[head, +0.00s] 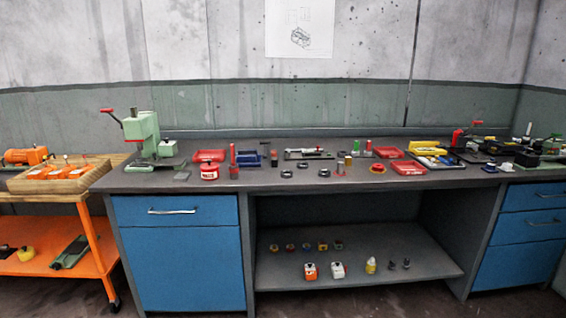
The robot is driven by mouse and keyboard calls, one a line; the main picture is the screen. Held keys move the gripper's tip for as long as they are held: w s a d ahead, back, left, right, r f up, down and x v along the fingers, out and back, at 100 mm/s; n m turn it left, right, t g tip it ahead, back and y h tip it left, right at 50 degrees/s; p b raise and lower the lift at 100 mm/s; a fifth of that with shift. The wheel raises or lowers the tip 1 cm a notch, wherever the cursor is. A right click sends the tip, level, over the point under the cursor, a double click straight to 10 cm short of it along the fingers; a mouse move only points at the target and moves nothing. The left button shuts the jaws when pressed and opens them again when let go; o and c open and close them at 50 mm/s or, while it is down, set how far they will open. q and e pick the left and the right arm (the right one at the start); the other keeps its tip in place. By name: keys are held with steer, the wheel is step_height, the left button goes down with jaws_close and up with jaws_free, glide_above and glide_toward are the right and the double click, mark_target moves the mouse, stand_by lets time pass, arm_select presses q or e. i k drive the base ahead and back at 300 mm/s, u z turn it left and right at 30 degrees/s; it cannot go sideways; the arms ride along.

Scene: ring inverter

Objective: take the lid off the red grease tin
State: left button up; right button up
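The red grease tin (209,172) stands upright near the front edge of the workbench, left of the middle. It is a small red round tin with a pale label on its front, and its top looks whitish. It is too small here to tell exactly how the lid sits. Neither of my grippers shows in the head view.
The grey workbench (300,186) spans the view. A red tray (209,155) is behind the tin, a red upright post (233,158) close to its right, and a green press (142,135) to its left. Black rings (287,174) lie further right. An orange cart (88,225) stands left.

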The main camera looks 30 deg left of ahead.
mark_target(210, 166)
steer(key=u, duration=0.5)
steer(key=i, duration=1.55)
steer(key=u, duration=1.15)
